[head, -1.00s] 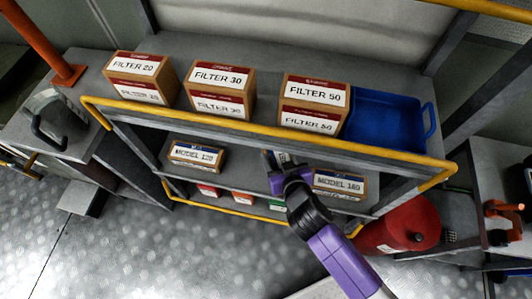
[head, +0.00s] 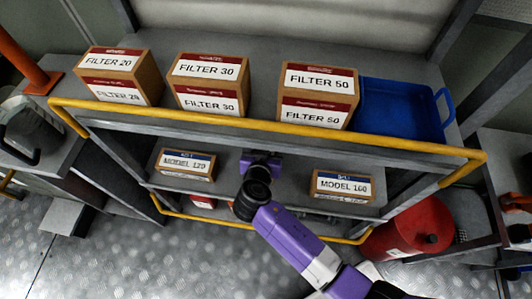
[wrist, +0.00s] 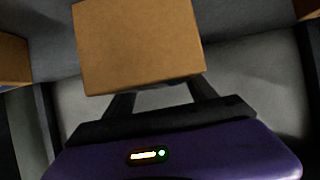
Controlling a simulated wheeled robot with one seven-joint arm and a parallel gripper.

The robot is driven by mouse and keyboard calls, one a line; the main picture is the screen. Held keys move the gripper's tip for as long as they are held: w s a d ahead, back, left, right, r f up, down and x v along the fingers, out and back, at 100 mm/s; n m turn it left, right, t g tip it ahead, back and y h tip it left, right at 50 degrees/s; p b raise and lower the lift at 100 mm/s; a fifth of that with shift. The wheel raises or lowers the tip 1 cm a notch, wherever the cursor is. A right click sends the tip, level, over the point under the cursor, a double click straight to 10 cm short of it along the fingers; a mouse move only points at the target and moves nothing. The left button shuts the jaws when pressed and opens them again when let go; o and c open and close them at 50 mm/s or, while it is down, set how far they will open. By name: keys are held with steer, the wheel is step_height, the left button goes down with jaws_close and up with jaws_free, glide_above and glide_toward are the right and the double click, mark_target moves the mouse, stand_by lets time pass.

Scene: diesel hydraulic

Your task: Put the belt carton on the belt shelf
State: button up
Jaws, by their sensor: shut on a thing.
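My gripper (head: 262,160) reaches over the middle shelf (head: 228,190), the belt shelf, between the MODEL 120 carton (head: 186,164) and the MODEL 160 carton (head: 342,186). In the wrist view, its two dark fingers are shut on a plain brown carton (wrist: 138,45), the belt carton. The carton sits slightly tilted in that picture, and its label is not in view. In the head view my gripper hides it. I cannot tell whether it touches the shelf. Another brown carton (wrist: 12,60) shows at the wrist view's left edge.
A yellow rail (head: 270,131) runs along the top shelf's front edge, above my gripper. FILTER 20 (head: 118,76), FILTER 30 (head: 210,84) and FILTER 50 (head: 318,95) boxes and a blue tray (head: 445,105) stand up there. A red cylinder (head: 412,228) is at lower right.

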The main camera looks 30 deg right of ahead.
steer(key=shift+f+b, duration=0.3)
steer(key=shift+f, duration=1.45)
steer(key=o, duration=1.8)
steer(key=shift+f, duration=0.1)
steer(key=p+v, duration=0.1)
steer(key=v, duration=1.1)
steer(key=shift+s, duration=0.1)
